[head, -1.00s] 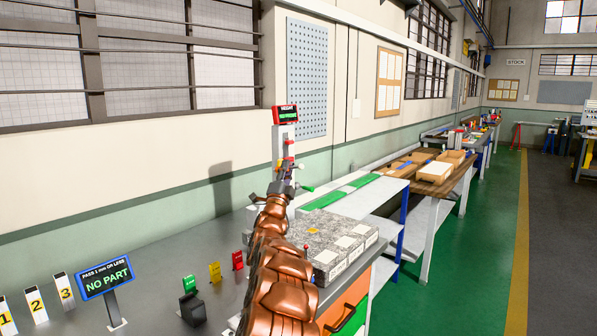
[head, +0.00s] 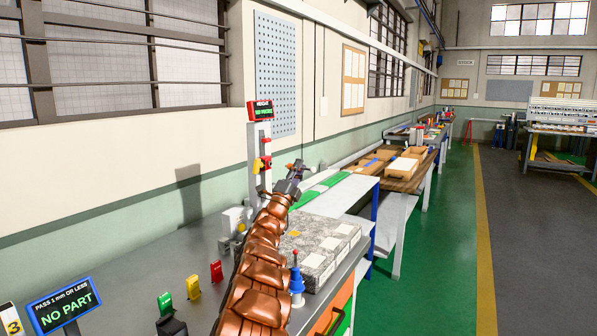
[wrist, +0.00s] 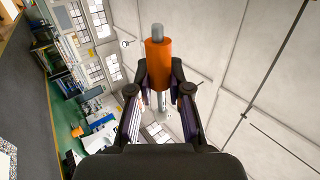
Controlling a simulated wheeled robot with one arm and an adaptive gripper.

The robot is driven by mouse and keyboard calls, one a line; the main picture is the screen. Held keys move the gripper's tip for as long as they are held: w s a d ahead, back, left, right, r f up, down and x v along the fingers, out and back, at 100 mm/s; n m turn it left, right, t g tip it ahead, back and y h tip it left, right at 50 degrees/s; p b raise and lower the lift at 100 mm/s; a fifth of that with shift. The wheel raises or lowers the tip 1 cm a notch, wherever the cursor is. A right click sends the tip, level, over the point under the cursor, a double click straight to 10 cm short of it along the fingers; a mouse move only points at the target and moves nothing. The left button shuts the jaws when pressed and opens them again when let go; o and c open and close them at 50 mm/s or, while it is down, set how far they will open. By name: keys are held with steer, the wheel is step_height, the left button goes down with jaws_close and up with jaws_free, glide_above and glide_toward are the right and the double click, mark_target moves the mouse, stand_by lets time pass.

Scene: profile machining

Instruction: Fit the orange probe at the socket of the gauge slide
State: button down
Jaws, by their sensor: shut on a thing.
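The orange probe (wrist: 158,62) is an orange cylinder with a grey end, in the wrist view. My gripper (wrist: 158,82) is shut on it, one finger on each side. In the head view my gripper (head: 291,181) is small, just right of the height gauge (head: 253,160). The gauge is a grey column with a red-framed display (head: 261,110) that reads "NO PROBE". The gauge slide (head: 264,163) shows red and yellow parts on the column's right side. The gripper looks apart from it in the picture; depth is unclear. I cannot make out the socket.
A speckled granite plate (head: 322,240) lies right of my arm, with a blue stand with a red knob (head: 296,282) nearby. Green, yellow and red tags (head: 193,287) and a "NO PART" sign (head: 65,300) stand left. The grey bench top (head: 130,262) between them is clear.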

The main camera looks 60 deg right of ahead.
mark_target(287, 166)
steer(key=shift+f+b, duration=0.25)
steer(key=shift+b, duration=0.05)
steer(key=shift+w+a+r, duration=0.1)
steer(key=shift+r, duration=0.05)
steer(key=shift+w, duration=0.7)
steer(key=shift+w+r, duration=0.1)
steer(key=shift+w, duration=0.15)
steer(key=shift+w+p, duration=0.65)
steer(key=shift+w, duration=0.7)
steer(key=shift+a+b, duration=0.1)
steer(key=shift+b, duration=1.1)
steer(key=shift+w+p, duration=0.55)
steer(key=shift+p, duration=0.35)
steer(key=shift+w+t+p, duration=0.3)
steer(key=shift+w+p, duration=0.25)
steer(key=shift+p, duration=0.05)
stand_by(0.3)
